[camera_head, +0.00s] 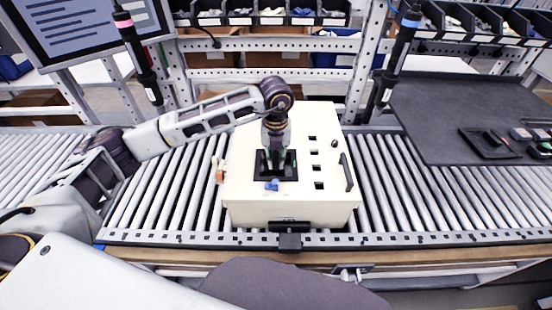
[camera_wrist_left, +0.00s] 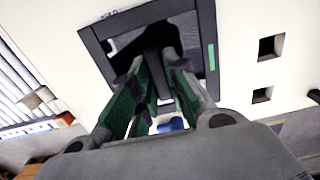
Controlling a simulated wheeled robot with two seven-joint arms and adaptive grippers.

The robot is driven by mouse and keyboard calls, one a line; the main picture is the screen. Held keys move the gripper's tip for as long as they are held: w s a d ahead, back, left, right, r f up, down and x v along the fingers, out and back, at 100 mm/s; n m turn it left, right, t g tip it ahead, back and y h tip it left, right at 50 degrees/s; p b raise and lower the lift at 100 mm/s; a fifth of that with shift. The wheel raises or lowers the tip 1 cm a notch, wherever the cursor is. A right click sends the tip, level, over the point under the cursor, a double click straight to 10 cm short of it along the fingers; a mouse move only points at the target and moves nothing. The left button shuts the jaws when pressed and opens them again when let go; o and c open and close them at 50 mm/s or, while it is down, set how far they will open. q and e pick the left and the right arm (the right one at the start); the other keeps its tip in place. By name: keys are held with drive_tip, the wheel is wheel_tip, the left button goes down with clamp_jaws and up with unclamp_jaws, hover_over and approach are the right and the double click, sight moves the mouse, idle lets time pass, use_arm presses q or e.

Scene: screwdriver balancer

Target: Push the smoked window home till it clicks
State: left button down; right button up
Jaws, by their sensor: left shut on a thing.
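The cream enclosure (camera_head: 240,200) lies on the roller conveyor, with a square black frame (camera_head: 290,170) in its face. The frame also shows in the left wrist view (camera_wrist_left: 207,45), with a green strip on its right side. My left gripper (camera_head: 276,164) points down into the frame. In the wrist view its green-padded fingers (camera_wrist_left: 158,78) are closed around a dark upright piece, which looks like part of the smoked window (camera_wrist_left: 154,58). The fingers hide much of it, so I cannot tell how deep it sits. My right gripper is out of view.
Small square cut-outs (camera_head: 314,153) run down the enclosure's right half, beside a black handle (camera_head: 346,172). A blue part (camera_head: 272,185) is just below the frame. Two screwdrivers (camera_head: 140,60) (camera_head: 400,52) hang overhead. A dark side table (camera_head: 440,110) holds several small parts.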

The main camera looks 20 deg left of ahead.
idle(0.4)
use_arm(q)
drive_tip(key=c, duration=1.3)
unclamp_jaws()
drive_tip(key=shift+r, duration=0.1)
drive_tip(key=shift+r, duration=5.95)
